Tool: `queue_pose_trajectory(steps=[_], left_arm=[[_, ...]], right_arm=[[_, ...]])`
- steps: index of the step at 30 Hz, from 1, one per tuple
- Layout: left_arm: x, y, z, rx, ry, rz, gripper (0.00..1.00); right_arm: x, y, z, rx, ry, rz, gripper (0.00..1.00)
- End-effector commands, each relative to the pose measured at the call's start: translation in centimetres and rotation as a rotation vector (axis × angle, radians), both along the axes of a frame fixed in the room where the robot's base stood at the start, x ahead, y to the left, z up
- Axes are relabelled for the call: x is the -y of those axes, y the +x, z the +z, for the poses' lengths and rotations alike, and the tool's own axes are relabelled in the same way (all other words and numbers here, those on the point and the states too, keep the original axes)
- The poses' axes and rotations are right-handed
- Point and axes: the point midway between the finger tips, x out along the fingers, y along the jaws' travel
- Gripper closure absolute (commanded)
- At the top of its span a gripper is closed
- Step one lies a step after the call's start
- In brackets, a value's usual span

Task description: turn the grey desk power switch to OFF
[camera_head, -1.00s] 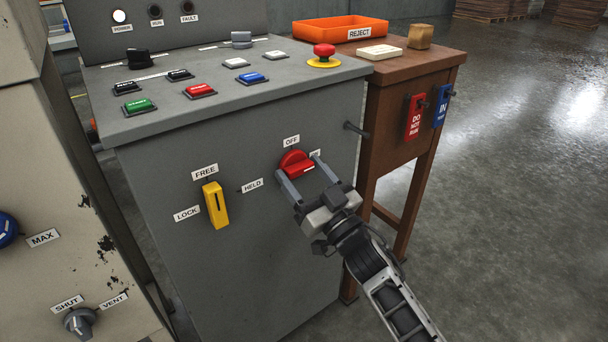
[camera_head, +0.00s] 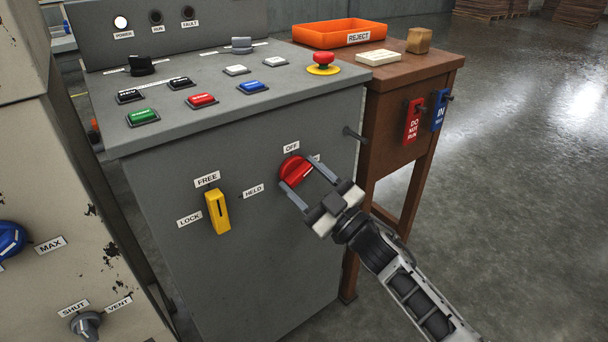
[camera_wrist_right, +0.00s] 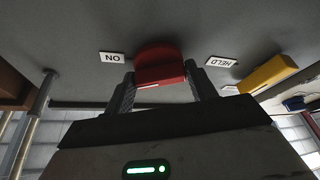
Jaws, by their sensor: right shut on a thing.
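The power switch is a red rotary knob (camera_head: 294,170) on the front panel of the grey desk (camera_head: 270,270). An OFF label (camera_head: 291,147) is above it, and a label to its right is partly hidden by a finger. My right gripper (camera_head: 302,173) is shut on the knob, one finger on each side. The knob's handle is tilted, pointing up and right between the two labels. In the right wrist view the knob (camera_wrist_right: 160,64) sits between the fingers, with the ON label (camera_wrist_right: 112,58) to its left. My left gripper is not in view.
A yellow lever (camera_head: 217,212) with FREE, HELD and LOCK labels is left of the knob. A dark peg (camera_head: 355,134) sticks out at upper right. A wooden table (camera_head: 410,75) with an orange tray (camera_head: 340,31) stands at right. The POWER lamp (camera_head: 120,22) is lit.

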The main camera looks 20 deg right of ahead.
Motion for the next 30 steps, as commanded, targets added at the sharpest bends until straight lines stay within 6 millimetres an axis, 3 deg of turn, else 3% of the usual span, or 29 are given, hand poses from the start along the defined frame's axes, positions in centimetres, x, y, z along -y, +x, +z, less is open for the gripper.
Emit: queue_pose_trajectory(steps=[20, 30], left_arm=[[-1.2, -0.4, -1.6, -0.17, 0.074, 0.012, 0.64], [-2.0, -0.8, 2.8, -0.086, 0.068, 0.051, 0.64]], right_arm=[[0.3, 0.1, 0.6, 0.221, -0.611, 0.002, 0.67], [0.4, 0.1, 0.7, 0.317, -0.879, 0.002, 0.67]])
